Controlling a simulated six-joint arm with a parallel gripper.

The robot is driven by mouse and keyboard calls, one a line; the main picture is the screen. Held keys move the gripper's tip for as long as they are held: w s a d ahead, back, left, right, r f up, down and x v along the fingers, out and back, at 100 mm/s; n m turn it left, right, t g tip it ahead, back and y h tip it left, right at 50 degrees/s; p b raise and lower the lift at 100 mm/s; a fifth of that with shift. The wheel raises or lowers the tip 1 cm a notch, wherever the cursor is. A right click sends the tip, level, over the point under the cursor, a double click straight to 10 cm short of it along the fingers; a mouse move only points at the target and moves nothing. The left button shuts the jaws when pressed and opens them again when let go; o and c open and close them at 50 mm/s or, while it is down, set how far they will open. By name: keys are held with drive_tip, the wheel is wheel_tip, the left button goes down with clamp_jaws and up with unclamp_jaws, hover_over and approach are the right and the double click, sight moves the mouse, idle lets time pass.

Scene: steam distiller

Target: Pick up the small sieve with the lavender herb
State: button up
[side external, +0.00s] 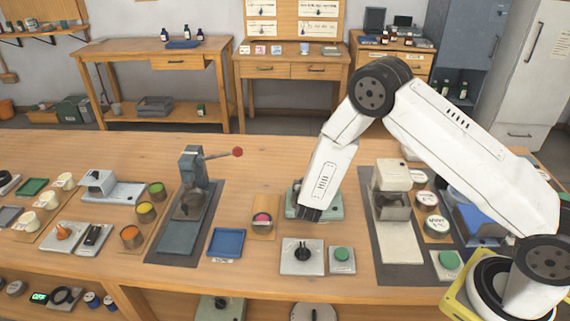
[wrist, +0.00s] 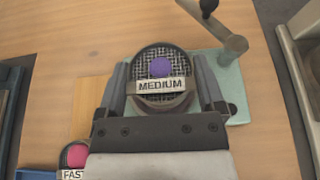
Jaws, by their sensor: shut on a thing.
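The small sieve (wrist: 147,53) is a round dark cup with a mesh, a purple piece of herb (wrist: 160,68) and a white label reading "MEDIUM" (wrist: 162,86). My gripper (wrist: 161,80) is shut on it, with one finger on each side of the cup. In the side view my gripper (side external: 312,213) points down over a pale green base (side external: 334,212), and the sieve is hidden there. The same green base (wrist: 236,90) lies under and beside the sieve in the wrist view. I cannot tell whether the sieve touches it.
A grey lever (wrist: 230,35) rises from the green base close to the right finger. A cup with a pink piece (wrist: 76,156) labelled "FAST" stands at lower left. A blue tray (side external: 226,243), a dial box (side external: 302,256) and a grey press (side external: 193,190) stand nearby.

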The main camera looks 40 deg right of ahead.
drive_tip(key=s+a+r, duration=0.1)
drive_tip(key=s+r, duration=0.8)
drive_tip(key=s, duration=0.4)
drive_tip(key=shift+s+a+r, duration=0.15)
drive_tip(key=shift+s, duration=0.05)
idle(0.3)
